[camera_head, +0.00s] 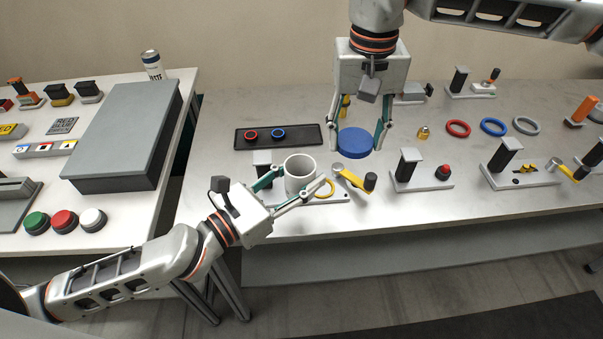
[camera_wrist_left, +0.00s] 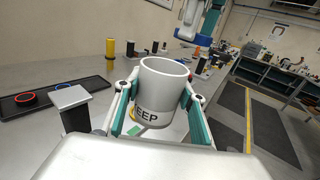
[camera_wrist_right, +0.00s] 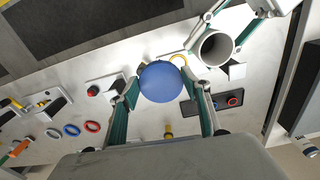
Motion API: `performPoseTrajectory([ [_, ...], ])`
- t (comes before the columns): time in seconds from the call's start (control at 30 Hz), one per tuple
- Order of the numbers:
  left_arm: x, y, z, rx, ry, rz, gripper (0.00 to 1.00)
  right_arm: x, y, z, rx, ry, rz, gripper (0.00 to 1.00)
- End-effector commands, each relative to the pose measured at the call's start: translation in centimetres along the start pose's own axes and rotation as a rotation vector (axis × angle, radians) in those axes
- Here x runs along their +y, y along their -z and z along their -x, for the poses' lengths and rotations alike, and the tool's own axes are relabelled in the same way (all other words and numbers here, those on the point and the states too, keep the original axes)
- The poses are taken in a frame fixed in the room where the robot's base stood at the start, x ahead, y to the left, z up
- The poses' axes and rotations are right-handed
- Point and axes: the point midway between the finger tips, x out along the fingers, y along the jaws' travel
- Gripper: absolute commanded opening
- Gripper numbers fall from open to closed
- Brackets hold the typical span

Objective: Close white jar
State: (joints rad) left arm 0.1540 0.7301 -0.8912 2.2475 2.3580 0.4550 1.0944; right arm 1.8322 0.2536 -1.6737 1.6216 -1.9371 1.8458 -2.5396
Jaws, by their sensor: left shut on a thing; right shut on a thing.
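The white jar (camera_head: 300,174) is open at the top and stands upright between the fingers of my left gripper (camera_head: 296,190), which is shut on it. In the left wrist view the jar (camera_wrist_left: 160,95) shows the letters "EEP" on its side. A round blue lid (camera_head: 355,142) is between the fingers of my right gripper (camera_head: 356,145), which is shut on it. The lid is apart from the jar, behind it and to its right in the head view. It also shows in the right wrist view (camera_wrist_right: 163,82), with the jar's open mouth (camera_wrist_right: 215,47) to its upper right.
A black tray (camera_head: 300,143) with a red and a blue ring lies behind the jar. A yellow-handled clamp (camera_head: 352,180) is close on the jar's right. Red (camera_head: 458,128), blue and grey rings and several clamp stands (camera_head: 407,168) occupy the right side.

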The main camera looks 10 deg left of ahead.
Motion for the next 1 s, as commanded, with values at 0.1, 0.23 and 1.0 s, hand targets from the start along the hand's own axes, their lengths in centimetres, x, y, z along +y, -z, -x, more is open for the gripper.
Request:
performPoseTrajectory([
  [0.1, 0.0, -0.1, 0.0, -0.001, 0.000, 0.000, 0.01, -4.0, -0.4, 1.5, -0.006, 0.004, 0.033, 0.36],
  [0.23, 0.0, -0.1, 0.0, -0.001, 0.000, 0.000, 0.01, -7.1, -1.1, 2.7, -0.014, 0.007, 0.056, 0.36],
  [1.0, 0.0, -0.1, 0.0, -0.001, 0.000, -0.001, 0.01, -10.1, -2.0, 3.3, -0.027, 0.012, 0.079, 0.36],
])
